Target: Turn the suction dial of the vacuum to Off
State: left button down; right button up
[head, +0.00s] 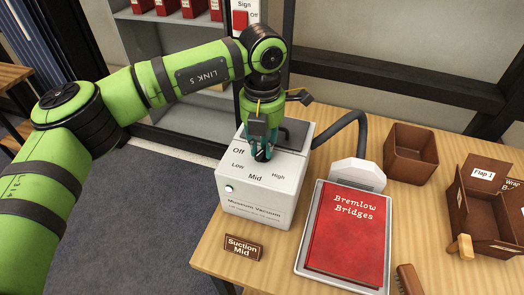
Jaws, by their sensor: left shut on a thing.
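The vacuum (252,199) is a white box at the table's left end, with Off, Low, Mid and High printed on its top. My left gripper (262,154) points down onto the top and is shut on the suction dial, which is mostly hidden behind the fingers. I cannot clearly see which label the dial points to. A green light (229,188) shows on the vacuum's front. A brown sign (243,247) in front reads "Suction Mid". My right gripper is not in view.
A grey hose (352,122) runs from the vacuum to a white nozzle (357,173). A red book (346,236) lies in a pale tray. A brown open box (409,153), a box with flaps (484,215) and a brush (409,279) are to the right.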

pick_arm(q)
jog(key=m+b, duration=0.2)
jog(key=shift+w+f+m, duration=0.1)
jog(key=shift+m, duration=0.3)
jog(key=m+b, duration=0.1)
jog(key=m, duration=0.2)
jog(key=shift+d+m, duration=0.15)
jog(key=shift+m, duration=0.15)
jog(key=m+b, duration=0.1)
jog(key=m, duration=0.2)
jog(key=shift+m, duration=0.3)
jog(key=shift+d+m, duration=0.1)
jog(key=shift+m, duration=1.7)
jog(key=shift+r, duration=0.2)
jog(key=c, duration=1.1)
grip_release()
jog(key=shift+b, duration=0.3)
notch_tip(320, 180, up, 12)
